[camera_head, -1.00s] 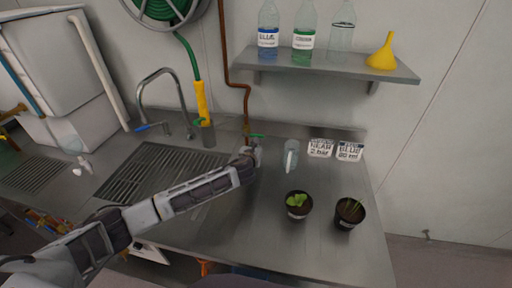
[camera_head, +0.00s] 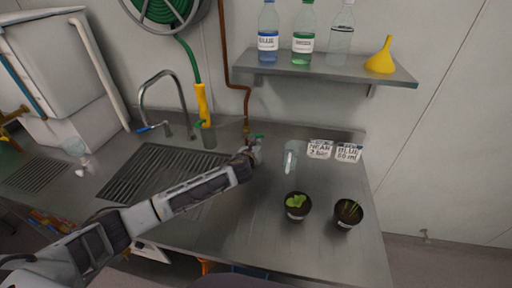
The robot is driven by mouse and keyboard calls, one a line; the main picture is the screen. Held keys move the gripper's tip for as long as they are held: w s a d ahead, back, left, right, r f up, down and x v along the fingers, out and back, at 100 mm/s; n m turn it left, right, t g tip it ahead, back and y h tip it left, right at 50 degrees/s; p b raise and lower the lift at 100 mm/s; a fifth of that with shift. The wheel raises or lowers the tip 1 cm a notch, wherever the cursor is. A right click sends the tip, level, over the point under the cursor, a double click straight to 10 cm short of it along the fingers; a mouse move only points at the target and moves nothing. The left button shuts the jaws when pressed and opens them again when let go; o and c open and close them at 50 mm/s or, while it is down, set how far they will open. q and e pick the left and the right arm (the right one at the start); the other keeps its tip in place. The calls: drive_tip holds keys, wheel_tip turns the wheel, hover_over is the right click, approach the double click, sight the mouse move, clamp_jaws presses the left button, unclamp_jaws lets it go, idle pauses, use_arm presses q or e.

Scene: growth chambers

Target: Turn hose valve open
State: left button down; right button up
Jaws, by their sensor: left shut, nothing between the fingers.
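The valve with a small green handle (camera_head: 258,135) sits low at the back of the steel counter, at the foot of a brown pipe (camera_head: 246,103). My left gripper (camera_head: 253,148) is at the valve, just below and in front of the green handle. It looks shut, with nothing held between its fingers. It partly hides the valve body, and I cannot tell whether it touches the handle. My right gripper is not in view. A green hose (camera_head: 190,60) hangs from a reel (camera_head: 163,12) and ends in a yellow spray nozzle (camera_head: 202,104).
Two potted plants (camera_head: 298,206) (camera_head: 348,213), a clear cup (camera_head: 291,157) and two label cards (camera_head: 320,149) (camera_head: 348,152) stand right of the gripper. A wall shelf (camera_head: 325,70) holds bottles and a yellow funnel (camera_head: 381,56). A sink grate (camera_head: 160,178) and faucet (camera_head: 165,95) lie left.

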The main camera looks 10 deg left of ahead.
sight(260, 137)
use_arm(q)
wheel_tip(260, 137, up, 2)
drive_tip(key=shift+d+r+n+h+p, duration=0.1)
drive_tip(key=shift+n+h+p, duration=0.6)
drive_tip(key=shift+n, duration=0.5)
drive_tip(key=shift+r+n+t+h, duration=0.3)
drive_tip(key=shift+r+n+h, duration=0.3)
drive_tip(key=shift+n, duration=0.4)
drive_tip(key=r+n, duration=0.1)
drive_tip(key=a+n+h, duration=0.1)
drive_tip(key=n, duration=0.1)
drive_tip(key=shift+r+t, duration=0.3)
drive_tip(key=shift+r, duration=0.1)
drive_tip(key=n, duration=0.1)
drive_tip(key=a+r+n+h+b, duration=0.1)
drive_tip(key=shift+r+n+t, duration=0.3)
drive_tip(key=shift+n+t, duration=0.1)
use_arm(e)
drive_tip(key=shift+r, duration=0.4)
use_arm(q)
drive_tip(key=shift+a, duration=0.1)
